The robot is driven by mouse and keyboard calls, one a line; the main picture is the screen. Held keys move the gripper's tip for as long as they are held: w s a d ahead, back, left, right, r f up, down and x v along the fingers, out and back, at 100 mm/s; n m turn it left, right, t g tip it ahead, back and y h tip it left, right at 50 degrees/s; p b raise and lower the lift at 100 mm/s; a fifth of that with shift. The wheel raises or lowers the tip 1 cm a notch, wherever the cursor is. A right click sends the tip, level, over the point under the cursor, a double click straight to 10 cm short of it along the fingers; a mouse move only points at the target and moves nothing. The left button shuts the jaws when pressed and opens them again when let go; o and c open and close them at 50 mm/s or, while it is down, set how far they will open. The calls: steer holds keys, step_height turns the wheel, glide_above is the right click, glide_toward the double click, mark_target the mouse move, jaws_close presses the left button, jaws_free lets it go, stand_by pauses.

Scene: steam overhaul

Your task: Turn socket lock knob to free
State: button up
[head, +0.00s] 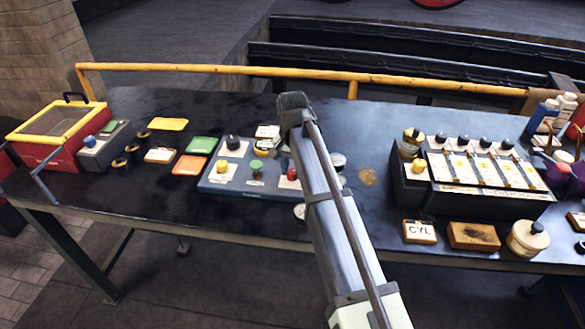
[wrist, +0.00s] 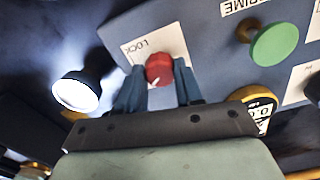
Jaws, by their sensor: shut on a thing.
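The socket lock knob is a red knob (wrist: 158,69) on a white plate marked LOCK (wrist: 140,48). In the wrist view it sits between the two blue-grey fingers of my gripper (wrist: 159,82), which is shut on it. A small white mark shows on the knob's near edge. In the head view the red knob (head: 292,174) shows at the right part of the blue-grey control panel (head: 225,186), beside my arm. My arm hides the fingers and the panel's right end there.
A green knob (wrist: 274,44) sits beside the lock knob, near a PRIME label. A round white-faced fitting (wrist: 77,92) stands left of the fingers. Yellow, green and orange trays lie left of the panel. A dark rack with several knobs (head: 462,165) stands to the right.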

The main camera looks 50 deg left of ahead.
mark_target(293, 171)
steer(key=n, duration=0.5)
steer(key=shift+n, duration=0.3)
steer(key=n, duration=0.5)
steer(key=shift+n, duration=0.3)
steer(key=o, duration=1)
steer(key=shift+o, duration=0.2)
steer(key=shift+r, duration=0.1)
step_height(293, 171, up, 14)
steer(key=shift+f, duration=0.2)
stand_by(0.4)
